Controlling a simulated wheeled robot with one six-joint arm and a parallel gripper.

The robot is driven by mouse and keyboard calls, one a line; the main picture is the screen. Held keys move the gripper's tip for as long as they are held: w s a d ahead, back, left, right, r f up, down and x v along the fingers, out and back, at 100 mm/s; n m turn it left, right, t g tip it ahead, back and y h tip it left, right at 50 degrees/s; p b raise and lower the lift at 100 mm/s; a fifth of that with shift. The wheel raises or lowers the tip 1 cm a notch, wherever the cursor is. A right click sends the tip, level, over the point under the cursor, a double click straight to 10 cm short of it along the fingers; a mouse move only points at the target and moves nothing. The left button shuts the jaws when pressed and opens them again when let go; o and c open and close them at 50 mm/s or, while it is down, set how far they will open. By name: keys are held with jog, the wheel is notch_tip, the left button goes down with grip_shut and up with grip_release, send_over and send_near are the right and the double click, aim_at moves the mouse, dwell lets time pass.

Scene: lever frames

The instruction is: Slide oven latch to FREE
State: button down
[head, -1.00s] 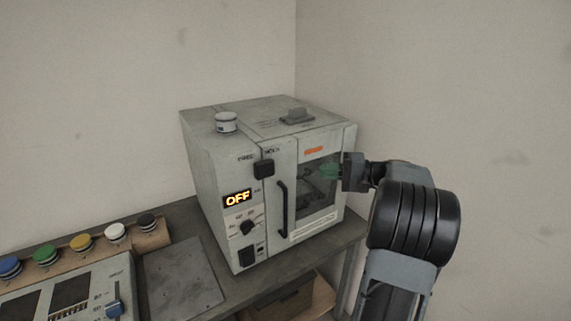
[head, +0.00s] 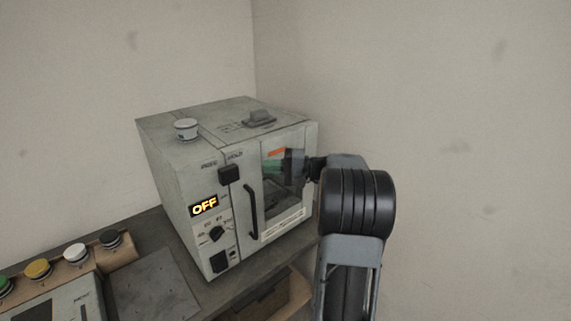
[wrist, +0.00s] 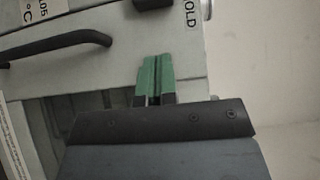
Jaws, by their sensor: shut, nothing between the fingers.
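The oven (head: 160,160) is a grey box with its display reading OFF. Its latch (head: 229,173) is a dark block on the upper front, below the HOLD lettering and to the right of the FREE lettering. In the wrist view the latch (wrist: 152,4) is cut by the top edge, with HOLD beside it. My gripper (head: 272,164) is in front of the upper door window, right of the latch and apart from it. In the wrist view its green fingers (wrist: 154,76) are together and empty, in front of the oven face.
A dark door handle (head: 250,211) stands out below the latch, and it also shows in the wrist view (wrist: 60,46). A dial (head: 216,233) sits below the display. A white knob (head: 186,130) and grey piece (head: 259,118) are on top. Coloured knobs (head: 76,252) stand at the lower left.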

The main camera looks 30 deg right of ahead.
aim_at(229, 175)
jog(key=a+p, duration=0.1)
jog(key=a, duration=0.2)
jog(key=w+a, duration=0.1)
jog(key=a, duration=0.2)
jog(key=shift+w+p, duration=0.1)
jog(key=shift+p, duration=0.3)
jog(key=shift+f, duration=0.1)
